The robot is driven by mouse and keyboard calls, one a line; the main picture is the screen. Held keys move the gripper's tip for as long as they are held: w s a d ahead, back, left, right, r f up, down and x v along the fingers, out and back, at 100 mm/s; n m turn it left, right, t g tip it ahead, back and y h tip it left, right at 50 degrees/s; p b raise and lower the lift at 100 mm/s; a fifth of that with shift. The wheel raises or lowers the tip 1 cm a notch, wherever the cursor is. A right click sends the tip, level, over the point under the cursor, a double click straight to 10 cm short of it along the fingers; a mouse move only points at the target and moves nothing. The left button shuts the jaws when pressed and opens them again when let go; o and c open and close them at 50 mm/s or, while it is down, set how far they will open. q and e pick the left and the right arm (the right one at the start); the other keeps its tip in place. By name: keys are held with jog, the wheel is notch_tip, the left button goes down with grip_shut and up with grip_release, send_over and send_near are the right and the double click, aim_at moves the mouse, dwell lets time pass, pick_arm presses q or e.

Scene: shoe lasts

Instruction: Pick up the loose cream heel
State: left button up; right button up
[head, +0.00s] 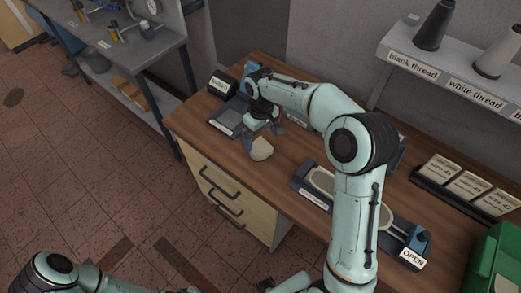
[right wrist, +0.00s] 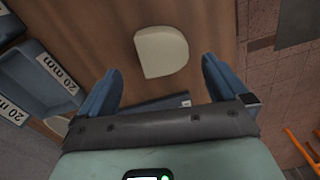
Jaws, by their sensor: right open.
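The loose cream heel (head: 262,149) lies on the brown wooden workbench (head: 283,166), near its front edge. It has one straight side and a rounded outline. In the right wrist view the heel (right wrist: 161,51) lies just beyond the fingertips, roughly centred between them. My right gripper (head: 263,134) is open and empty above the bench at the heel's far side; its two blue fingers (right wrist: 160,72) stand wide apart. Only part of my left arm shows along the bottom edge of the head view, and its gripper cannot be made out.
A fixture with cream sole shapes and an "OPEN" label (head: 411,258) stands right of the heel. Grey-blue trays (right wrist: 50,75) marked "20 mm" lie beside the gripper. A card holder (head: 465,187) and a green bin (head: 497,262) are at the right. Bare wood surrounds the heel.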

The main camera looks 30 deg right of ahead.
aim_at(260, 147)
jog(key=shift+w+f, duration=0.1)
jog(key=shift+f, duration=0.55)
jog(key=f, duration=0.5)
jog(key=shift+a, duration=0.25)
jog(key=shift+c, duration=0.3)
jog(key=c, duration=1)
